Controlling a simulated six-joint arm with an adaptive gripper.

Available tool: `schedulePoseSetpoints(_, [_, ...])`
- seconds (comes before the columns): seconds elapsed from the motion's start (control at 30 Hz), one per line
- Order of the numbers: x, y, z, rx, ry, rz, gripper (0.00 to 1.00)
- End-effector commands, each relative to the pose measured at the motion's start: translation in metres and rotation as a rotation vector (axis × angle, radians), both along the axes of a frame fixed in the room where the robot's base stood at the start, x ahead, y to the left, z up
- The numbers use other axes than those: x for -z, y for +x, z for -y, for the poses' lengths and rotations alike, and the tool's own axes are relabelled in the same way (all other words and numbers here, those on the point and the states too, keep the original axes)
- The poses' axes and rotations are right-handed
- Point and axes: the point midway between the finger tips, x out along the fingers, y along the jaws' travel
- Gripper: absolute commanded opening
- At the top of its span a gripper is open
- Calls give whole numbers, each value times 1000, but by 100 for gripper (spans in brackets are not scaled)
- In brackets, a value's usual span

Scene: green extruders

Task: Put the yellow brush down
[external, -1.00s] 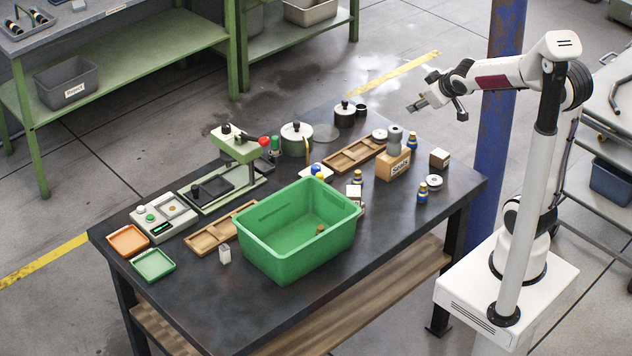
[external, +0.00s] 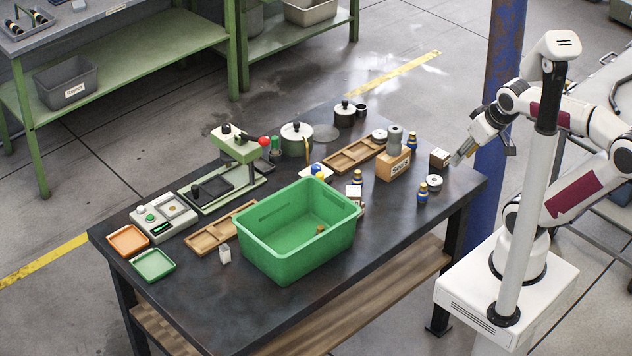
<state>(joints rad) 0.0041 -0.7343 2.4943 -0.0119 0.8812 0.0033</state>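A thin yellow upright piece (external: 307,147) stands by the lidded pot, at the back of the dark table. It may be the yellow brush, but it is too small to tell.
A large green bin (external: 270,250) takes up the middle of the table (external: 330,300). Blue-and-yellow bottles (external: 422,194), a wooden box (external: 393,165) and a lidded pot (external: 297,138) stand around it. A green press (external: 238,150) is at the left. The front of the table is clear.

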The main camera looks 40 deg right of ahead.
Motion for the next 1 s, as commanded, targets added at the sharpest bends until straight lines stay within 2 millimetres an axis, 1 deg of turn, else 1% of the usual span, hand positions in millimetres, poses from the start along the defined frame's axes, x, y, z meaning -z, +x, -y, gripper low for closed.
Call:
schedulePoseSetpoints(0.03, [1, -4, -2, -3, 5, -4, 33])
schedulePoseSetpoints(0.13, [2, -7, -4, -6, 11, -9, 33])
schedulePoseSetpoints(0.37, [2, -7, -4, -5, 11, -10, 33])
schedulePoseSetpoints(0.4, [2, -7, -4, -5, 11, -10, 37])
schedulePoseSetpoints(0.7, [2, -6, -3, -4, 10, -8, 37])
schedulePoseSetpoints(0.87, [2, 3, -2, -4, 5, 0, 37])
schedulePoseSetpoints(1.0, [3, 21, 1, -4, -4, 17, 37])
